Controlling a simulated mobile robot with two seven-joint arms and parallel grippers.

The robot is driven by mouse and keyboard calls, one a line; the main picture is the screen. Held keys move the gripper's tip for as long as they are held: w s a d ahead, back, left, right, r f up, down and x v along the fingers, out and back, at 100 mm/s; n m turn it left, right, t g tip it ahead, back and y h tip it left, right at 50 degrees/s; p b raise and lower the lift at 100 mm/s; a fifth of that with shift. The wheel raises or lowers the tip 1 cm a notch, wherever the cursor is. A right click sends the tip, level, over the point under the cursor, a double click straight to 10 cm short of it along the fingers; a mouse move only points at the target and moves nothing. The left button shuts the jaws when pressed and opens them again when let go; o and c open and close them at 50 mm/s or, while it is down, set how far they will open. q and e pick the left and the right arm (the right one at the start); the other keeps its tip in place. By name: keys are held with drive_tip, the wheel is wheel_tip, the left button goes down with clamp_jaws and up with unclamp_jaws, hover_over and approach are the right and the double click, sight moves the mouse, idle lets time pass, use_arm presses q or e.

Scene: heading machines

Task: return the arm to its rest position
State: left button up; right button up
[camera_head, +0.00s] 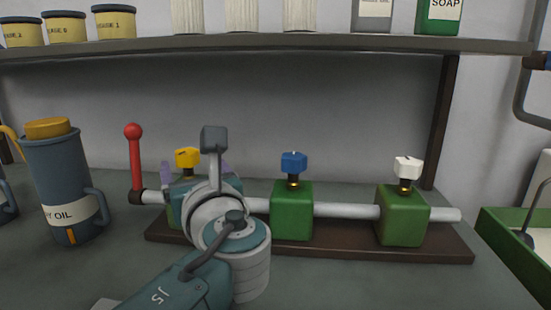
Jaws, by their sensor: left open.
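My left arm reaches in from the bottom, and its wrist hides most of my left gripper (195,170). Pale purple finger parts show on either side of the wrist, spread apart, so the gripper is open. It is in front of a green block with a yellow knob (187,157); the wrist covers much of that block. I cannot tell whether the fingers touch the block or knob. My right gripper is not in view.
A dark base board (330,247) carries a grey pipe (345,211), green blocks with a blue knob (294,162) and white knob (408,167), and a red lever (134,160). An oil can (60,170) stands left. A green tray (510,255) is right. A shelf (330,43) spans above.

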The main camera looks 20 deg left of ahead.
use_arm(q)
drive_tip(key=shift+v, duration=0.8)
